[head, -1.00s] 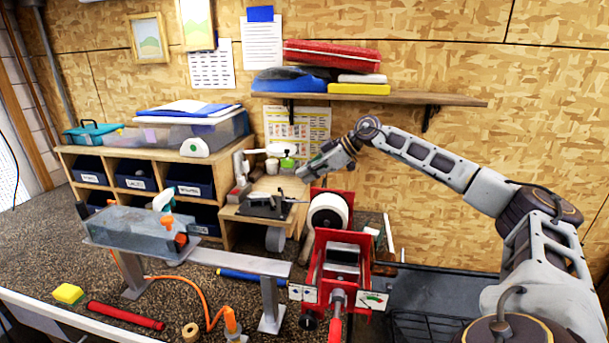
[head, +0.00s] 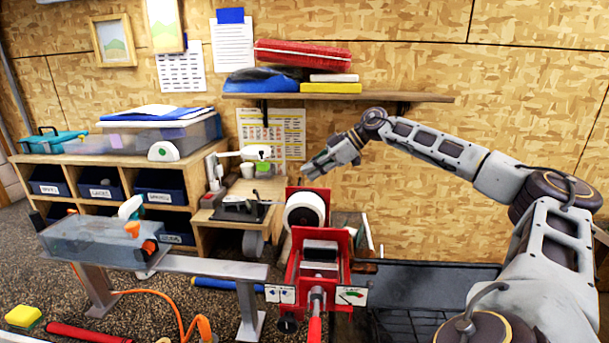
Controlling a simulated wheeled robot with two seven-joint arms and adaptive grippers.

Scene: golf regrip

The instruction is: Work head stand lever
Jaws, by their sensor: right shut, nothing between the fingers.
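My right gripper (head: 312,168) is shut and empty. It hangs in the air in front of the wall, above a white roll (head: 305,210) in the picture. A red metal stand (head: 343,258) is at the lower middle. A lever with a red handle (head: 315,328) points toward me from its front, cut off by the lower edge. A small dark device with a light bar (head: 243,206) sits on a low wooden stand (head: 225,221), left of the gripper and apart from it. I cannot tell which of these is the head stand lever. My left gripper is not in view.
A clear tank (head: 100,243) on a grey metal bench stands at left, before a wooden cubby with dark bins (head: 102,188). A wall shelf (head: 400,97) holds cases above the gripper. A dark tray (head: 430,275) lies right of the red stand.

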